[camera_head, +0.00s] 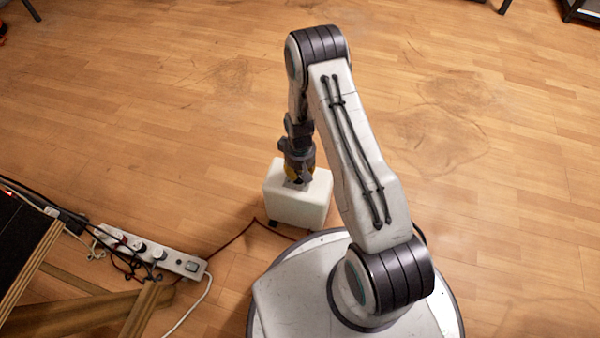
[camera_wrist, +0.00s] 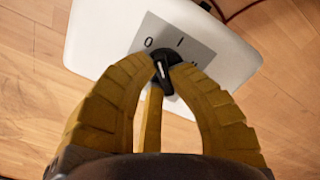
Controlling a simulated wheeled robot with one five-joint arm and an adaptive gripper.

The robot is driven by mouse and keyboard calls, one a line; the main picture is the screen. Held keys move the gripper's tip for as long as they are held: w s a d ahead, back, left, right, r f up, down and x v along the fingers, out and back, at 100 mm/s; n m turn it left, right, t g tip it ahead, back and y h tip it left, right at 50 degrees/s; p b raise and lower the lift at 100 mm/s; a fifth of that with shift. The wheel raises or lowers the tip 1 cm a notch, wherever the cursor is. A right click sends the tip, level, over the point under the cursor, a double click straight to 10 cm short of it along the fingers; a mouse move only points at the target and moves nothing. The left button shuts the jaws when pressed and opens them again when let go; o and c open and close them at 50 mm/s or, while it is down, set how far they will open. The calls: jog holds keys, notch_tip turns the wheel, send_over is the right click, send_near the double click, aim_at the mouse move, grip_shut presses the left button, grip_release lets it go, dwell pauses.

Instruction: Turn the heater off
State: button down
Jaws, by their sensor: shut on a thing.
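The heater is a white box (camera_head: 296,209) standing on the wooden floor, in front of my base. In the wrist view its white top (camera_wrist: 95,35) carries a grey dial plate (camera_wrist: 165,32) marked 0, I and a partly hidden third mark. A black knob (camera_wrist: 166,82) with a white pointer line sits on the plate. The line points up and slightly left, roughly toward the 0. My gripper (camera_wrist: 160,72) comes down from above, its yellow fingers shut on the knob. It also shows in the head view (camera_head: 298,178), over the heater's top; the knob is hidden there.
A dark red cable (camera_head: 235,238) runs along the floor to the heater.

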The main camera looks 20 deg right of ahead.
jog(key=shift+n, duration=1.6)
jog(key=c, duration=1.1)
grip_release()
jog(key=shift+c, duration=0.2)
jog(key=shift+w, duration=0.1)
notch_tip(320, 180, up, 12)
